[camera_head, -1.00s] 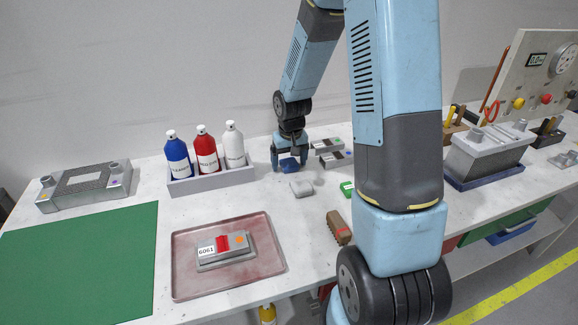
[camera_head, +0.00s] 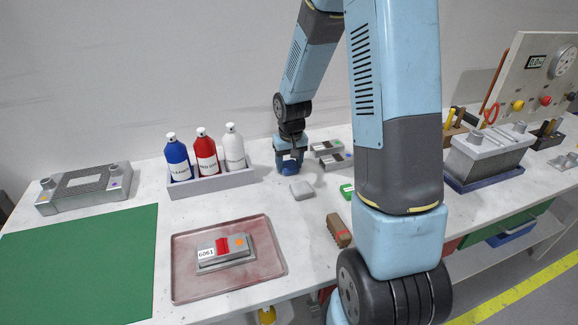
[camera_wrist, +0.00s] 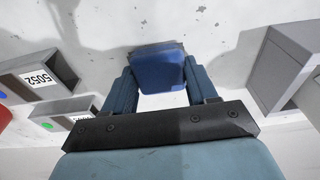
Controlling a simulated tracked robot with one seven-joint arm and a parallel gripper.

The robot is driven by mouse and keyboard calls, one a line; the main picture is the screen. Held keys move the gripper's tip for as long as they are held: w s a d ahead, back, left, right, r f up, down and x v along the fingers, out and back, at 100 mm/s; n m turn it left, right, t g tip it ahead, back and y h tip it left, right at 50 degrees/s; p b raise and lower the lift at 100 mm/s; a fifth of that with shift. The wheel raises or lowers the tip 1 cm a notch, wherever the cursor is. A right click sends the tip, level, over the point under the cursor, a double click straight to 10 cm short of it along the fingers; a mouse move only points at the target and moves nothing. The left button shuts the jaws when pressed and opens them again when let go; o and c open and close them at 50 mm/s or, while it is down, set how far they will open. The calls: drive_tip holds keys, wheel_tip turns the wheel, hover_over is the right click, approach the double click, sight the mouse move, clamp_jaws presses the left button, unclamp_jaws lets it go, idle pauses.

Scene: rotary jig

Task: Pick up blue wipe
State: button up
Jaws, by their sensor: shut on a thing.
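The blue wipe (camera_wrist: 158,70) is a small blue block-like pad between the two fingers of my gripper (camera_wrist: 159,82) in the wrist view. In the head view my gripper (camera_head: 290,158) points down at the back of the table, and the blue wipe (camera_head: 289,166) shows between its fingertips. The fingers are shut on the wipe. I cannot tell whether the wipe touches the table. A light grey wipe-like pad (camera_head: 301,189) lies on the table just in front of it.
A bottle tray (camera_head: 212,184) with blue, red and white bottles stands left of my gripper. Grey labelled blocks (camera_head: 335,161) lie close on its right. A brown brush-like block (camera_head: 338,230), a pinkish tray (camera_head: 190,285) and a green mat (camera_head: 80,265) are nearer the front.

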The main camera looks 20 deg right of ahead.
sight(289, 164)
drive_tip(key=shift+r, duration=0.55)
wheel_tip(289, 164, up, 2)
drive_tip(key=shift+s+r, duration=0.15)
drive_tip(key=shift+r, duration=0.1)
drive_tip(key=s+r, duration=0.9)
drive_tip(key=s, duration=0.4)
drive_tip(key=shift+s+r, duration=0.2)
drive_tip(key=shift+s, duration=0.2)
drive_tip(key=o, duration=0.5)
drive_tip(key=c, duration=0.3)
